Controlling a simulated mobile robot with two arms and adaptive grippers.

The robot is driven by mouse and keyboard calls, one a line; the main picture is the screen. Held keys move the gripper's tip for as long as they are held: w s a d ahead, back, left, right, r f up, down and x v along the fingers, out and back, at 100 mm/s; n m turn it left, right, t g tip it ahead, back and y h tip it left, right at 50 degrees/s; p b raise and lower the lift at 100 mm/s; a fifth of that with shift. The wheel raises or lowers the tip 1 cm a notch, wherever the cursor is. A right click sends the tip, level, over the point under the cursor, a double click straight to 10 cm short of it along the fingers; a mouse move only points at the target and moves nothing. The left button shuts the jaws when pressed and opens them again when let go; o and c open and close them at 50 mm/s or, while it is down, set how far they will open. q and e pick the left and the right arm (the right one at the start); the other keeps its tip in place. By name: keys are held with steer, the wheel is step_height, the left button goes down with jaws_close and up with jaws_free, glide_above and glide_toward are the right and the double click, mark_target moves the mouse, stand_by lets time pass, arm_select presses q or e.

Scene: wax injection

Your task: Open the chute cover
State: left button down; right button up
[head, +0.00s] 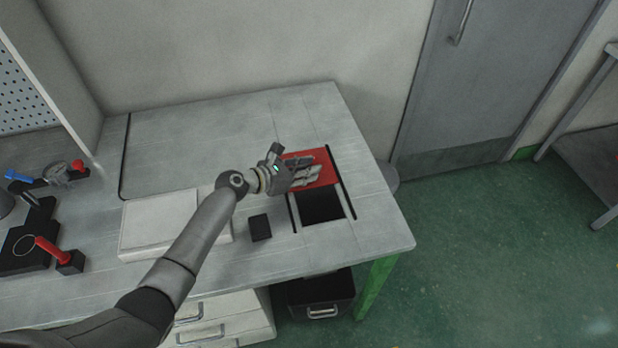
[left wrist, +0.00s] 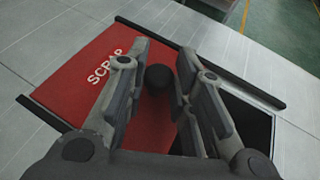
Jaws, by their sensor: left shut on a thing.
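The red chute cover (head: 331,179) lies between two black rails at the right part of the table. It also shows in the left wrist view (left wrist: 70,78), with "SCRAP" lettering and a round black knob (left wrist: 158,77). The dark chute opening (head: 322,206) is uncovered on the near side of the cover, and part of it shows in the left wrist view (left wrist: 252,125). My left gripper (head: 319,167) is over the cover. In the left wrist view its fingers (left wrist: 163,68) are on both sides of the knob, shut on it. My right gripper is out of view.
A pale flat box (head: 158,222) lies left of the chute, partly behind my left arm. A small black block (head: 260,227) stands beside the opening. Tools with red handles (head: 50,247) lie at the left. A black bin (head: 322,292) is under the table.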

arm_select(q)
steer(key=c, duration=1.3)
jaws_free()
steer(key=v, duration=1.2)
